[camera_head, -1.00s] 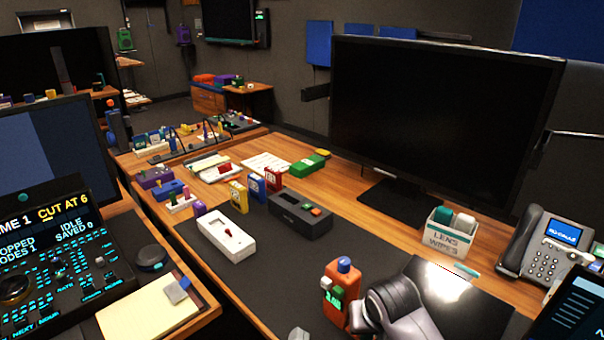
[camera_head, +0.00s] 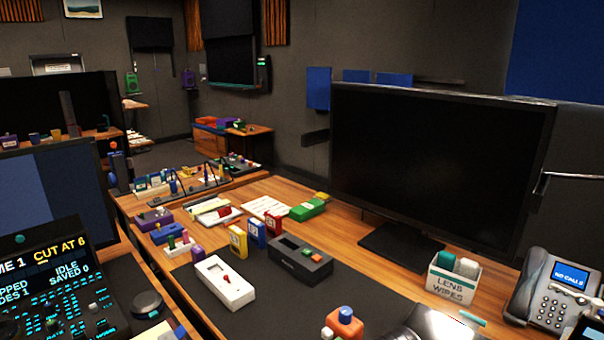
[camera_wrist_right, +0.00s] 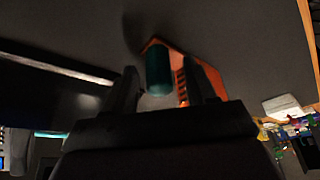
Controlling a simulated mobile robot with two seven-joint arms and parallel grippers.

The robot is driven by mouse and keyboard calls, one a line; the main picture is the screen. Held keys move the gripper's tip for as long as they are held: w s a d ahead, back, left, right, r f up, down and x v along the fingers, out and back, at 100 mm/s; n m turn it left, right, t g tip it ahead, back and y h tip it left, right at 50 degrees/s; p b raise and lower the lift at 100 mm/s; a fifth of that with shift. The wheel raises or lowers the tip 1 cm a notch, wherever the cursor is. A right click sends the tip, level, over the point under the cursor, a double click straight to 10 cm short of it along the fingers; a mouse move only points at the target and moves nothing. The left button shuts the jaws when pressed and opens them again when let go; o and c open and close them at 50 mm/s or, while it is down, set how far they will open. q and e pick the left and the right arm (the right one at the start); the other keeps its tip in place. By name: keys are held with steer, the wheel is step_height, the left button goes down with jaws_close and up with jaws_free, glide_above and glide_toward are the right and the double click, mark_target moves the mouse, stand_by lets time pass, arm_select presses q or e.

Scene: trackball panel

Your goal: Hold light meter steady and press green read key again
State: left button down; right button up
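The light meter (camera_head: 345,322) is orange with a blue dome on top. Only its upper part shows at the bottom edge of the head view; its front and the green read key are cut off there. In the right wrist view an orange body (camera_wrist_right: 207,78) and a dark teal cylinder (camera_wrist_right: 158,72) show beyond and between the fingers of my right gripper (camera_wrist_right: 162,88). These fingers stand apart, with a gap beside the left finger; contact on the right side is unclear. My left gripper is not in view.
A white box with a red lever (camera_head: 225,281) and a dark box with green and orange keys (camera_head: 300,258) stand on the dark mat. A lens wipes box (camera_head: 453,279), a desk phone (camera_head: 553,292) and a large monitor (camera_head: 440,185) stand to the right. The mat's middle is clear.

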steer(key=shift+r, duration=0.1)
steer(key=v, duration=1.2)
steer(key=o, duration=0.3)
steer(key=p+v, duration=0.5)
steer(key=v, duration=0.1)
steer(key=shift+s, duration=0.1)
stand_by(0.9)
